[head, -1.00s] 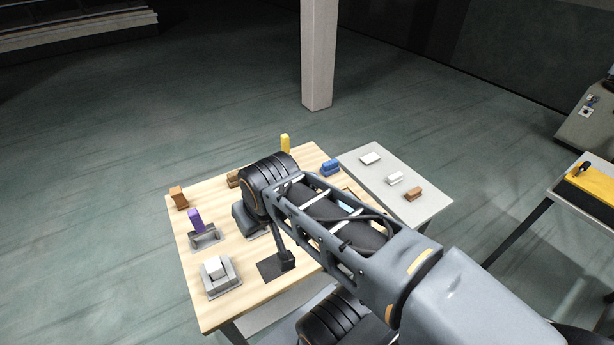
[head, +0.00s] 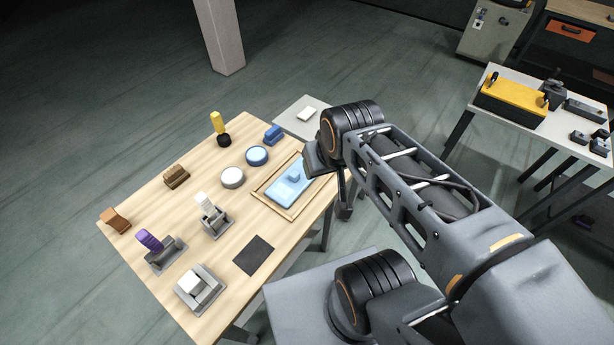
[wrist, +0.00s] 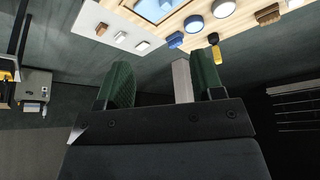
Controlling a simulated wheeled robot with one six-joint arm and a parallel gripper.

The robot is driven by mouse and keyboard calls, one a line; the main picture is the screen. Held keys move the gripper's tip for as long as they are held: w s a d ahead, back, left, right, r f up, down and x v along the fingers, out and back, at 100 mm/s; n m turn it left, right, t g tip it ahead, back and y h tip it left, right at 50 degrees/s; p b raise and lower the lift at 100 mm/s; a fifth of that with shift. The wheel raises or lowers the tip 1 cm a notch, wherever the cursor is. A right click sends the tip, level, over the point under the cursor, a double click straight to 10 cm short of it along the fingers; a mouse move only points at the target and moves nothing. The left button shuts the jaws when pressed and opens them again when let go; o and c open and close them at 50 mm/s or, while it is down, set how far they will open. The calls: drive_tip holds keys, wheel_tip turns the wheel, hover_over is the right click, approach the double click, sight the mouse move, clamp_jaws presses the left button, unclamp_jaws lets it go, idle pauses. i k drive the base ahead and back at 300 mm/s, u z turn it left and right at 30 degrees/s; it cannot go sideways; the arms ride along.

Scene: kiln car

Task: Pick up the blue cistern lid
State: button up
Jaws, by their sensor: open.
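The blue cistern lid (head: 283,194) is a light-blue rectangular slab with a small raised block on top. It lies flat inside a shallow wooden frame (head: 262,190) at the right side of the wooden table. In the wrist view part of the lid (wrist: 152,9) shows at the top edge, cut off by the picture. My gripper (wrist: 163,76) is open and empty, its two green fingers apart and clear of the lid. In the head view my arm's end is just right of the frame, and the fingers cannot be made out clearly.
On the wooden table (head: 140,205) stand a round blue piece (head: 257,155), a round white piece (head: 232,177), a blue block (head: 273,134), a yellow-handled tool (head: 217,122) and several grey holders. A dark square (head: 254,255) lies near the front. A grey side table (head: 292,112) adjoins behind.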

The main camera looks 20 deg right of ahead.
sight(292, 183)
drive_tip(key=u, duration=3.2)
drive_tip(key=k, duration=0.45)
drive_tip(key=z, duration=1.35)
